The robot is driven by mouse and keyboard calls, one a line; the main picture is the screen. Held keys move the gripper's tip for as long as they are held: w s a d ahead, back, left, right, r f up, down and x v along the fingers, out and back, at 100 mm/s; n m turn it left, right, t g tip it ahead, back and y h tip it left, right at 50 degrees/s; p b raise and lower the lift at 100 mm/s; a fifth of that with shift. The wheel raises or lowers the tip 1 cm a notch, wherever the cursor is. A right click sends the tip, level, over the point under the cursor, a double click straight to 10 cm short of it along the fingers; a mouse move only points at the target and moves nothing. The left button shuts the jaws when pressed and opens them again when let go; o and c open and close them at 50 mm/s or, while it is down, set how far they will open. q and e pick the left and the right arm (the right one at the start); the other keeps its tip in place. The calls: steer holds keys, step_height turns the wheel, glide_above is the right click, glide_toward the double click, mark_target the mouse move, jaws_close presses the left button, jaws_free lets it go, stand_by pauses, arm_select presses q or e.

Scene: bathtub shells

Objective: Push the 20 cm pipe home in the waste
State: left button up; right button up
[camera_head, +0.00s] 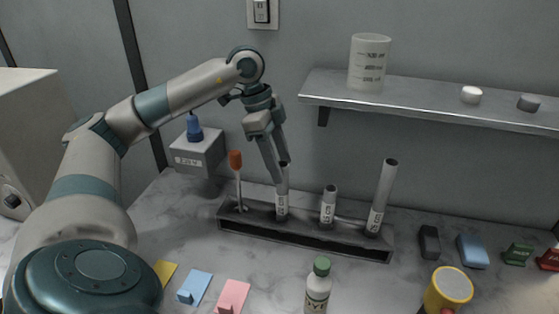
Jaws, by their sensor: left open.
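Three grey pipes with white labels stand in a long dark holder (305,238) on the marble top. The left pipe (282,195) is nearly upright, the middle pipe (328,206) is the shortest, and the right pipe (382,196) stands tallest and leans right. The label print is too small to read surely, so I cannot tell which is the 20 cm one. My left gripper (281,172) points down at the top of the left pipe, its fingers open beside the pipe's upper end. I cannot tell whether they touch it. My right gripper is out of view.
An orange-topped stick (236,175) stands at the holder's left end. A shelf (430,102) with a beaker (368,62) overhangs at right. A green-capped bottle (318,287) and yellow cup (447,291) stand in front.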

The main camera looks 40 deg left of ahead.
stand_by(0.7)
arm_select(q)
steer(key=c, duration=1.2)
